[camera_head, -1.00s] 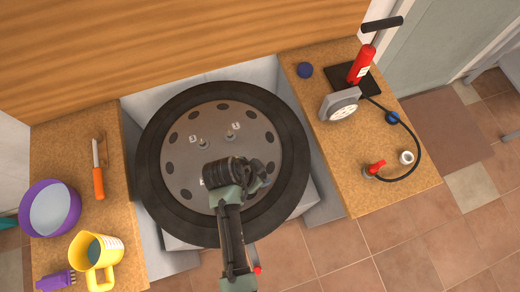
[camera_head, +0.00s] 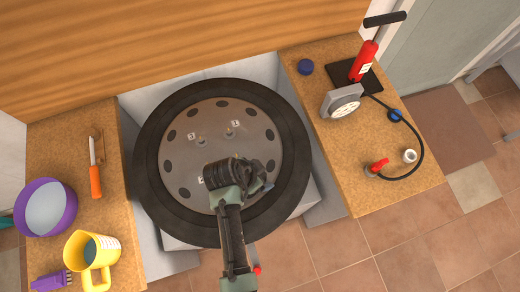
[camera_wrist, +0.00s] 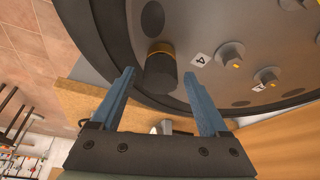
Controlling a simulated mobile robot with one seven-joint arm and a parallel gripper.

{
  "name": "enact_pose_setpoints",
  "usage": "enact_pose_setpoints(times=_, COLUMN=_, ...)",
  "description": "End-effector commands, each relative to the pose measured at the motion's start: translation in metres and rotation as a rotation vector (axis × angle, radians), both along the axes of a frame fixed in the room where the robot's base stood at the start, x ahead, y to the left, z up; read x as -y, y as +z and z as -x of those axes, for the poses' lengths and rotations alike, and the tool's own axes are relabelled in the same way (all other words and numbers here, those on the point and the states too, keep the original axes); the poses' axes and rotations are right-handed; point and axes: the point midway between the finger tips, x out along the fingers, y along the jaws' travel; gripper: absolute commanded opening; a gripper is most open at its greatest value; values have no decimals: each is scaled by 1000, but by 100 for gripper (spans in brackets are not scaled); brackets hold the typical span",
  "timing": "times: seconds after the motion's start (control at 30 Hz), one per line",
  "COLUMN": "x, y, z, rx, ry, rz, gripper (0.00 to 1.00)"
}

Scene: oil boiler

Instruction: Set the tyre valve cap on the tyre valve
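A big dark tyre (camera_head: 160,205) with a grey wheel disc (camera_head: 205,135) lies face up in the middle. In the wrist view a short black cylinder (camera_wrist: 160,76) with a brass-coloured band stands out from the wheel (camera_wrist: 215,25), near the label 4. It looks like the cap on the tyre valve, but I cannot tell how it is seated. My gripper (camera_wrist: 159,75) is open, with a blue finger on each side of this cylinder and visible gaps. In the head view my gripper (camera_head: 265,187) is over the wheel's lower right and my arm hides the cylinder.
Numbered studs (camera_head: 229,134) stick up from the disc. The right worktop (camera_head: 350,190) holds a red pump (camera_head: 364,62), a gauge (camera_head: 344,102), a hose and a blue round item (camera_head: 305,67). The left worktop holds a purple bowl (camera_head: 70,205), a yellow jug (camera_head: 110,250) and an orange-handled tool (camera_head: 95,182).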

Motion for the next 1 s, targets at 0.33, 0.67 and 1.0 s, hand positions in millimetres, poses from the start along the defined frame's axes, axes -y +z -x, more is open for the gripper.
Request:
enact_pose_setpoints(times=0.33, x=-1, y=2, z=0, rx=0, ry=0, rz=0, gripper=83)
enact_pose_setpoints(times=0.67, x=-15, y=43, z=11, rx=4, ry=3, rz=-2, gripper=83)
enact_pose_setpoints(times=1.0, x=-34, y=103, z=26, rx=2, ry=2, rz=-1, gripper=83)
